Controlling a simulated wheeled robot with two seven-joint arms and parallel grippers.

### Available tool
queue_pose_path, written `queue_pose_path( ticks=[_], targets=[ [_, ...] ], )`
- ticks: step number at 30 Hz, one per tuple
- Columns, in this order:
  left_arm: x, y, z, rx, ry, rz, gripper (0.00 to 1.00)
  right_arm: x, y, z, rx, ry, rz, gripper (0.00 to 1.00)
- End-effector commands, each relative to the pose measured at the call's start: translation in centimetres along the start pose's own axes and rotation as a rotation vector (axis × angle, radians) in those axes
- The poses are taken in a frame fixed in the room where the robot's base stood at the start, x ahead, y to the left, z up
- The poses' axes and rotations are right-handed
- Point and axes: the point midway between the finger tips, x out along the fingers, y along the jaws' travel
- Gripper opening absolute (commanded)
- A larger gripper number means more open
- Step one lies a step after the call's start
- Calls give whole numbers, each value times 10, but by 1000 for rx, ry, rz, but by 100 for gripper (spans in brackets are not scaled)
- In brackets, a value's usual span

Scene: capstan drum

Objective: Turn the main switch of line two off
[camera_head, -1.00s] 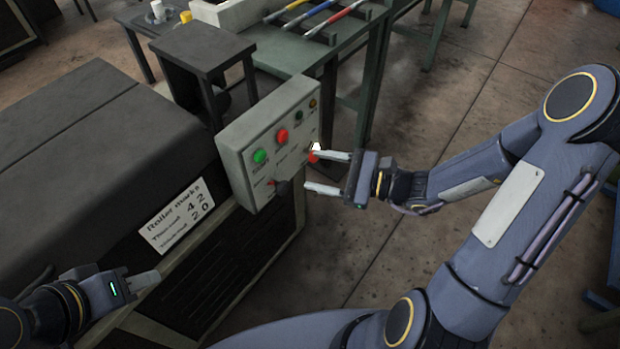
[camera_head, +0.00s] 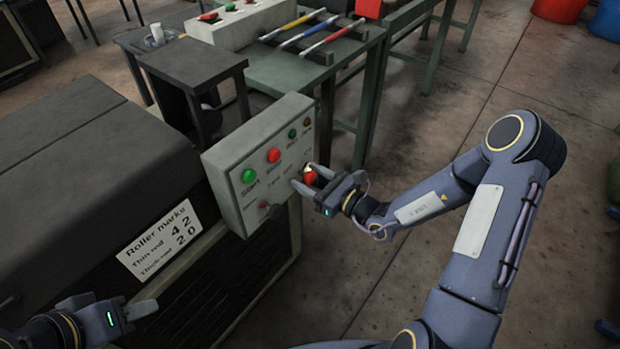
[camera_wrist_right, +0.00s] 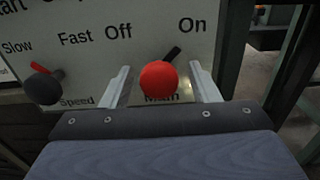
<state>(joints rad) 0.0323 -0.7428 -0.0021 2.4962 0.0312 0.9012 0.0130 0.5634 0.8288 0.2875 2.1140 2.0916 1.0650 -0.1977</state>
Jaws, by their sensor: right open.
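The control box (camera_head: 262,160) is a pale panel at the side of the dark machine. Its main switch is a red knob (camera_wrist_right: 158,82) low on the right of the panel, labelled "Main". The knob's black pointer is tilted to the upper right, toward "On" and away from "Off". My right gripper (camera_wrist_right: 164,84) is open, with one finger on each side of the red knob; I cannot tell whether they touch it. In the head view the knob (camera_head: 310,177) shows between the fingers. My left gripper (camera_head: 140,310) is at the lower left, away from the panel; its jaw opening is unclear.
A dark speed knob (camera_wrist_right: 42,86) is left of the main switch. Green and red buttons (camera_head: 274,155) sit higher on the panel. A green table (camera_head: 290,75) with coloured bars stands behind.

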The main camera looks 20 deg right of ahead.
Motion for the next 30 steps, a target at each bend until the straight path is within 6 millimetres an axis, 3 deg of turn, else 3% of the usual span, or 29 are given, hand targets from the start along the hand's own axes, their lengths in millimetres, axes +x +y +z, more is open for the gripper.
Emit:
queue_pose_path(
  ticks=[6,16,30],
  targets=[
    [0,0,0,0,0,0,36,0,0,0,0,0,1,55],
    [0,0,0,0,0,0,36,0,0,0,0,0,1,12],
    [7,-3,4,0,0,0,36,0,0,-1,-120,-1,2,12]
  ],
)
